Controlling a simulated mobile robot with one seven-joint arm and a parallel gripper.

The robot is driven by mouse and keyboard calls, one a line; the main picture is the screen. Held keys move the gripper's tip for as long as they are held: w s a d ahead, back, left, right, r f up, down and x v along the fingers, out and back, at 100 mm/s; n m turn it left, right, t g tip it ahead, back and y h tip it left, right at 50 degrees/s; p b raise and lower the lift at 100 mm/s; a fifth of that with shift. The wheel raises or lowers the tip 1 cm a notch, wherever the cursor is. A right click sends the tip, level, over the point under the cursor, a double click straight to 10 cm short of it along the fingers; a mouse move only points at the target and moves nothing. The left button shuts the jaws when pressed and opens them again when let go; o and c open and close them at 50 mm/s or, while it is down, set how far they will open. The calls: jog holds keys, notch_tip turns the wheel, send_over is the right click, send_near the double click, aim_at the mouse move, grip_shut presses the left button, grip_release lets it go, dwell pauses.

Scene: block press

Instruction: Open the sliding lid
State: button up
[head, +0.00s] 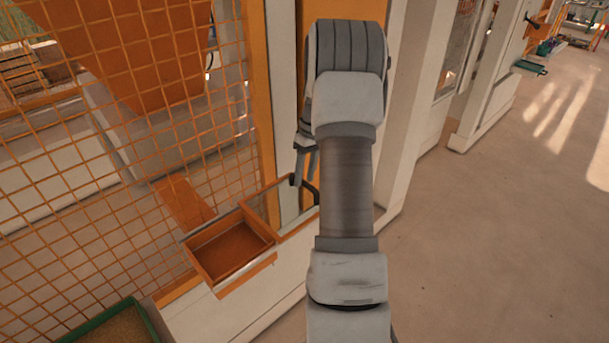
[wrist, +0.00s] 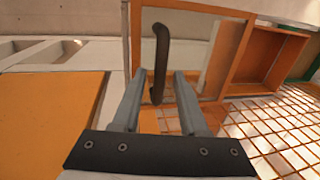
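The box's inside shows uncovered. The lid's black bar handle (head: 304,186) stands up from it. In the wrist view the lid (wrist: 192,52) shows next to the box (wrist: 270,58). There the handle (wrist: 161,55) lies in line with the gap between the fingers of my gripper (wrist: 159,74). The fingers are open, with space on both sides of the handle. My arm partly hides my gripper (head: 306,150) in the head view.
An orange wire mesh fence (head: 120,150) stands behind and left of the box. A white and orange post (head: 285,80) rises behind the lid. A green-rimmed tray (head: 115,325) sits at lower left. The floor (head: 480,240) at right is clear.

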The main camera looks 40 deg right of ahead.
jog(key=shift+o, duration=0.2)
jog(key=d+r, duration=0.3)
jog(key=r, duration=1.4)
jog(key=shift+d+b, duration=0.15)
jog(key=shift+b, duration=0.15)
